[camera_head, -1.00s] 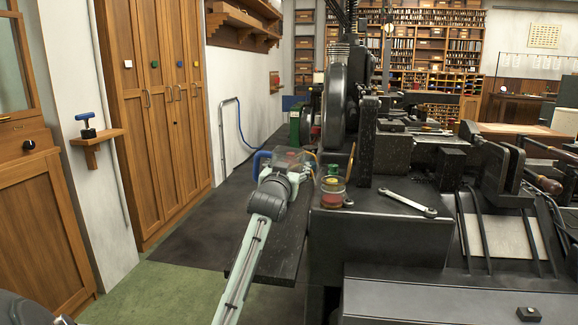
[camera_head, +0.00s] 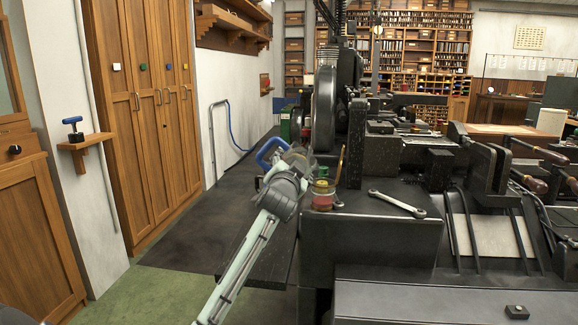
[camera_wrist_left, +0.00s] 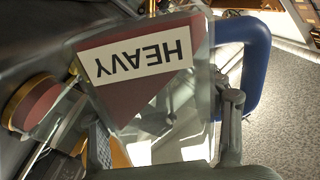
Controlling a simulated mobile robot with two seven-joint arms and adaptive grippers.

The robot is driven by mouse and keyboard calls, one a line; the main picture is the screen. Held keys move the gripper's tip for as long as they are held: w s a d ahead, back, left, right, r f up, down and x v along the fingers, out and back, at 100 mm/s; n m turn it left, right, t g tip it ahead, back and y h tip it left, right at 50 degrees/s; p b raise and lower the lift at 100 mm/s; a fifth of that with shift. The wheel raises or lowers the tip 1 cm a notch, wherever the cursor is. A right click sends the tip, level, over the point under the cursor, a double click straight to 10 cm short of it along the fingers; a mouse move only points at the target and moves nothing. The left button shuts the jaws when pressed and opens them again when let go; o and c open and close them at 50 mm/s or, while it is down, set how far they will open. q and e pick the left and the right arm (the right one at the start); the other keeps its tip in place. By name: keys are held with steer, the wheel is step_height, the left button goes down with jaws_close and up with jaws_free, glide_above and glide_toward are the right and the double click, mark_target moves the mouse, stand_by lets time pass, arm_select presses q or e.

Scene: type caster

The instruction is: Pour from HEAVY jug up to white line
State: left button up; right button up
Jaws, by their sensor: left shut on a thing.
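The clear HEAVY jug (camera_wrist_left: 140,70) has a blue handle that shows in the head view (camera_head: 268,153). In the left wrist view its white label is upside down and dark red contents lie in a slanted wedge, so the jug is tilted. My left gripper (camera_head: 295,178) is shut on the jug, with its fingers on either side in the wrist view. Just right of the jug stands a small red container (camera_head: 322,201) with a green part above it. A red, yellow-rimmed round thing (camera_wrist_left: 36,103) shows beside the jug in the wrist view. I cannot make out a white line. My right gripper is out of view.
The containers stand on a dark machine bed (camera_head: 380,225) near its left edge. A wrench (camera_head: 397,203) lies to their right. A thin brass-coloured rod (camera_head: 340,165) rises beside them. A large dark wheel (camera_head: 325,108) stands behind. The floor at left is open.

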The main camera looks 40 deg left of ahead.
mark_target(300, 150)
arm_select(q)
steer(key=shift+r+m, duration=0.2)
steer(key=shift+m, duration=0.9)
steer(key=shift+d+r+m, duration=0.1)
steer(key=shift+r+m, duration=0.2)
steer(key=shift+m, duration=0.3)
steer(key=shift+w+d+r+m, duration=0.15)
steer(key=shift+r+m, duration=0.3)
steer(key=shift+m, duration=0.35)
stand_by(1.0)
steer(key=shift+w+d+r+m, duration=0.2)
steer(key=shift+r+m, duration=0.2)
steer(key=shift+m, duration=0.3)
steer(key=shift+w+d+r+m, duration=0.1)
steer(key=shift+d+r+m, duration=0.2)
steer(key=shift+m, duration=0.4)
stand_by(3.1)
